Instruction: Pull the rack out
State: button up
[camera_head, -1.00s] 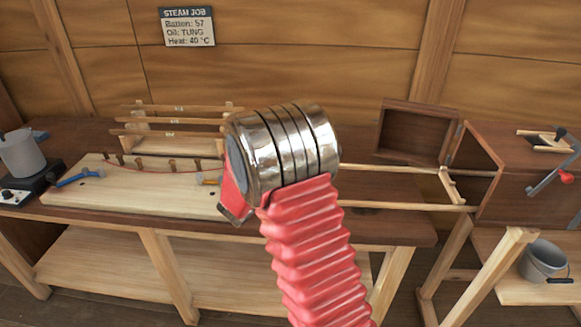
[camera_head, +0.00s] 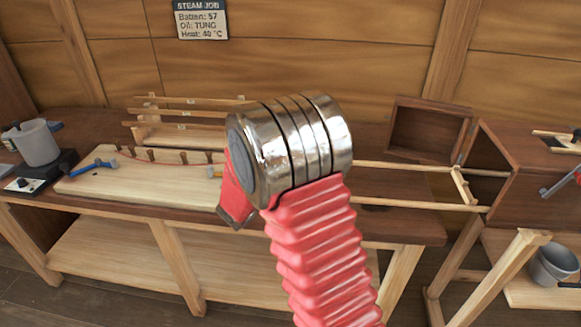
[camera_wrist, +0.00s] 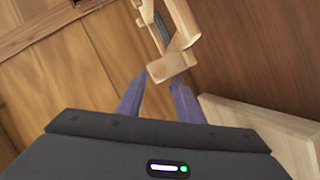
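The rack (camera_head: 462,186) is a pale wooden frame with two long rails and a crossbar. In the head view it sticks out of the open front of a brown box (camera_head: 530,160), leftward over the bench, until my arm hides it. My gripper's fingers are hidden behind my wrist in the head view. In the wrist view the fingers of my gripper (camera_wrist: 160,82) stand apart, with a pale wooden block (camera_wrist: 172,66) at their tips. The block joins a wooden frame running upward. Whether the fingers press on the block cannot be told.
The box's door (camera_head: 428,130) stands open behind the rails. A pale board (camera_head: 140,185) with pegs lies on the bench left of my arm. A blue-handled tool (camera_head: 93,169) and a grey pot (camera_head: 36,143) are further left. A bucket (camera_head: 552,264) stands low at right.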

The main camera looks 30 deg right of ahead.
jog(key=v, duration=0.9)
jog(key=shift+s+a, duration=0.2)
jog(key=shift+a, duration=0.05)
jog(key=w+a+r+t+y, duration=0.3)
jog(key=a+r+t+y, duration=0.1)
jog(key=a+r+y, duration=0.35)
jog(key=s+a+r+n+g+y, duration=0.1)
jog(key=s+a+r+y, duration=0.3)
jog(key=s+a+y, duration=0.3)
jog(key=s+d+f+m+g+h, duration=0.1)
jog(key=s+g, duration=0.2)
jog(key=s, duration=0.9)
jog(key=s+d+f+g+h, duration=0.1)
jog(key=s+d+f+g, duration=0.1)
jog(key=s, duration=1)
jog(key=shift+d+m+g, duration=0.2)
jog(key=shift+m+g, duration=0.2)
jog(key=shift+g, duration=0.4)
